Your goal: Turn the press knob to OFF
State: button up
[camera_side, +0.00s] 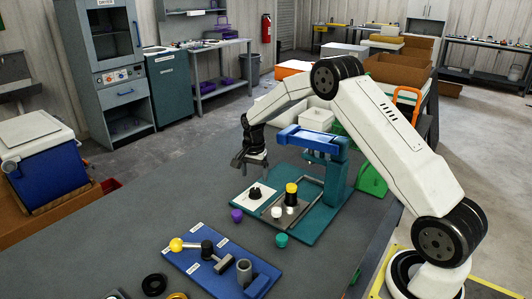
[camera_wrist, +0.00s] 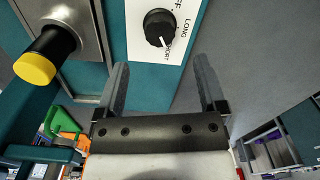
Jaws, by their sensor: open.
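The press knob (camera_side: 255,192) is black and sits on a white label plate (camera_side: 243,198) at the front left of the teal press. In the wrist view the knob (camera_wrist: 159,27) shows at the top centre. Its white mark is at its lower edge, towards a label ending in "ORT". "LONG" is to its right, and a cut-off label ending in "FF" is above. My gripper (camera_side: 251,160) is above the plate, apart from the knob. In the wrist view its fingers (camera_wrist: 161,82) are spread and empty, below the knob.
A black post with a yellow cap (camera_side: 291,188) stands beside the knob, under the press's blue head (camera_side: 312,141). Purple (camera_side: 237,215) and teal (camera_side: 281,240) knobs are in front. A blue board (camera_side: 208,262) with a yellow-balled lever lies nearer.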

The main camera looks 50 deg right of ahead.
aim_at(255, 190)
jog(key=shift+f, duration=3.4)
grip_shut()
